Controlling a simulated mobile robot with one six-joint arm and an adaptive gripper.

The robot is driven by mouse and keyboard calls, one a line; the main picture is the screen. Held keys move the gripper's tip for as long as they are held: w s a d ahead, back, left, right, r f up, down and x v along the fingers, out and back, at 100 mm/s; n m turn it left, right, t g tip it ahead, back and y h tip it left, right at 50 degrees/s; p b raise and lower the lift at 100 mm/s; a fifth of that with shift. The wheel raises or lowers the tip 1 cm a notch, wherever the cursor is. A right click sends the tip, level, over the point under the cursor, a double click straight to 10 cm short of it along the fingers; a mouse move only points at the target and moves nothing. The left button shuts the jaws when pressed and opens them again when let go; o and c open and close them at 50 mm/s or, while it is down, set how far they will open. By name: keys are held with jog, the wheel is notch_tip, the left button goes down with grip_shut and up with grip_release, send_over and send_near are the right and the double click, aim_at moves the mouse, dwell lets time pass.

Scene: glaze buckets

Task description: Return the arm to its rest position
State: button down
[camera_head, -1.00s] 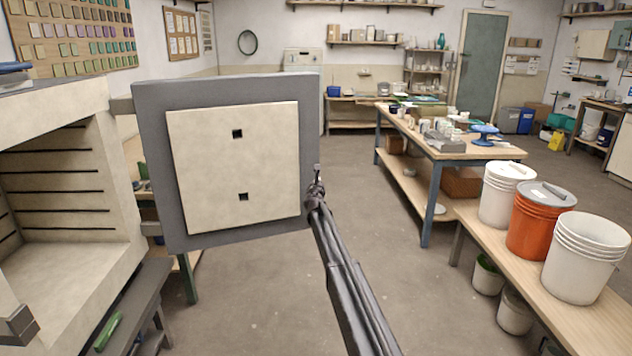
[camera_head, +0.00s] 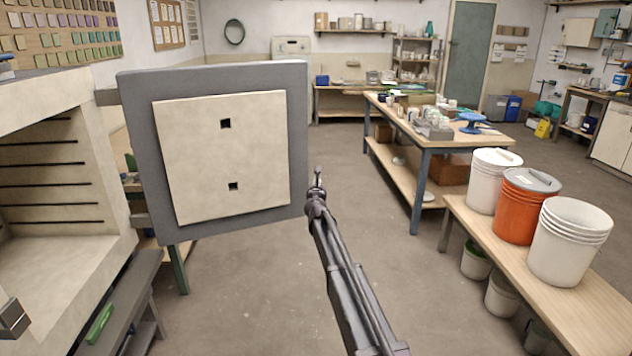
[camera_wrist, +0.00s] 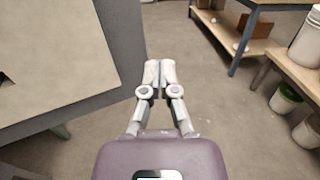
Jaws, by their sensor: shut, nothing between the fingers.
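My gripper (camera_head: 318,180) is at the end of my outstretched arm, in the middle of the head view, close to the right edge of the open kiln door (camera_head: 292,150). In the wrist view my gripper (camera_wrist: 159,68) has its two fingertips together with nothing between them. The door panel (camera_wrist: 60,60) fills the left of that view, and bare floor lies beyond the fingertips. I cannot tell the exact gap between gripper and door.
The open kiln (camera_head: 70,150) stands at left. At right a bench (camera_head: 470,220) carries a white lidded bucket (camera_head: 488,185), an orange bucket (camera_head: 525,215) and an open white bucket (camera_head: 562,245). A worktable (camera_head: 428,148) stands behind. The central floor is clear.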

dwell(0.3)
jog(key=s+d+f+m+g+h+p, duration=0.2)
jog(key=s+d+m+g+h+p, duration=0.4)
jog(key=s+d+m, duration=1.05)
jog(key=s+d+f+m+g+p, duration=0.1)
jog(key=s+d+f+m+g, duration=0.15)
jog(key=s+d+m, duration=0.35)
jog(key=s+d+f+m+g+p, duration=0.1)
jog(key=s+d+m+g, duration=0.25)
jog(key=s, duration=0.35)
jog(key=s+a+m+g+y+p, duration=0.1)
jog(key=s+m+g, duration=0.1)
jog(key=s, duration=0.6)
jog(key=s+f+m+g+y+p, duration=0.1)
jog(key=s+m+g+y, duration=0.1)
jog(key=s+m, duration=0.3)
jog(key=s+a+m+g+y+p, duration=0.1)
jog(key=s+m+g+y, duration=0.1)
jog(key=s, duration=0.8)
jog(key=shift+s+a+f+m+p, duration=0.2)
jog(key=shift+s+a+m+p, duration=0.2)
jog(key=shift+m, duration=0.3)
jog(key=shift+w, duration=0.15)
